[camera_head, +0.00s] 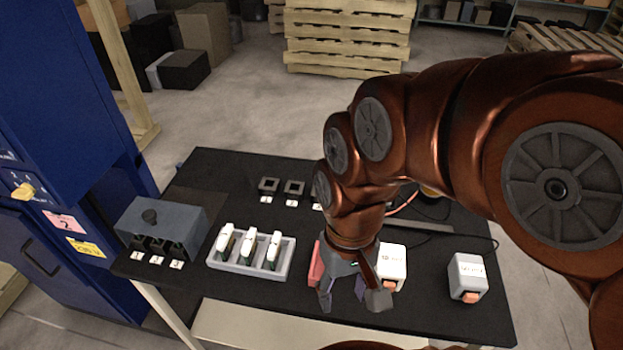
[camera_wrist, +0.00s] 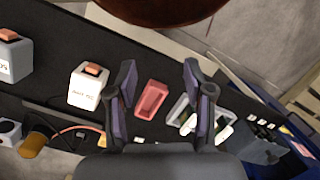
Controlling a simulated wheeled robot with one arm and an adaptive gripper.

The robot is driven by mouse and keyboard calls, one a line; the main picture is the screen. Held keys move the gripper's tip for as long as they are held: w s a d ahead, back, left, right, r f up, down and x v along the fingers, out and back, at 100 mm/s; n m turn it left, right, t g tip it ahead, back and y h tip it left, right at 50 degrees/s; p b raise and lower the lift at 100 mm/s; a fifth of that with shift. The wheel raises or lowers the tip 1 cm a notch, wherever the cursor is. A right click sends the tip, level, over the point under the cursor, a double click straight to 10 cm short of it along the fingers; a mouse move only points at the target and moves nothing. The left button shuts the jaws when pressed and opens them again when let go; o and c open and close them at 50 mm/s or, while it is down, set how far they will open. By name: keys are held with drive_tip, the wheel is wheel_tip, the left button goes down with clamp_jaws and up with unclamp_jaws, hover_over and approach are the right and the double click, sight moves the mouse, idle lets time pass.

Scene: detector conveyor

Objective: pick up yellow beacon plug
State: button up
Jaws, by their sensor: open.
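My gripper (camera_head: 352,297) is open and empty above the front of the black table (camera_head: 225,180). In the wrist view its two fingers (camera_wrist: 159,78) stand wide apart, with a red tray (camera_wrist: 151,99) below and between them. A yellow-orange rounded piece (camera_wrist: 33,145) lies at the lower left of the wrist view, beside dark cables. In the head view a bit of yellow (camera_head: 430,191) shows behind my arm, mostly hidden. I cannot tell whether this is the yellow beacon plug or its beacon.
A white box (camera_head: 391,264) and a light grey box (camera_head: 468,275), both with orange buttons, stand right of my gripper. A white rack (camera_head: 284,262) with white-and-green pieces and a grey slotted housing (camera_head: 190,218) stand left. Black square sockets (camera_head: 268,185) sit farther back.

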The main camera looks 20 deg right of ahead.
drive_tip(key=w+a+f+m+t+y+b, duration=0.15)
drive_tip(key=w+m+y+b, duration=0.3)
drive_tip(key=w, duration=0.45)
drive_tip(key=w+a+f+m+t+y+b, duration=0.1)
drive_tip(key=w+f+m+y+b, duration=0.15)
drive_tip(key=w+m+b, duration=0.5)
drive_tip(key=w+d+f+m+t+y+b, duration=0.1)
drive_tip(key=w+d+m+t, duration=0.1)
drive_tip(key=w+d+m, duration=0.2)
drive_tip(key=w+d+f+m+t+y+b, duration=0.1)
drive_tip(key=w+d+f+m+t+b, duration=0.1)
drive_tip(key=w+d, duration=0.3)
drive_tip(key=w+d+f+m+t+y+b, duration=0.1)
drive_tip(key=w+d+m, duration=0.4)
drive_tip(key=d, duration=0.6)
drive_tip(key=shift+w+d+f+m+t+b, duration=0.15)
drive_tip(key=shift+w+f+m+t+b, duration=0.2)
drive_tip(key=shift+f+t+b, duration=0.35)
drive_tip(key=shift+w+t, duration=0.15)
drive_tip(key=shift+t, duration=0.1)
drive_tip(key=shift+x, duration=3.65)
drive_tip(key=shift+w+d, duration=0.2)
drive_tip(key=shift+c, duration=0.3)
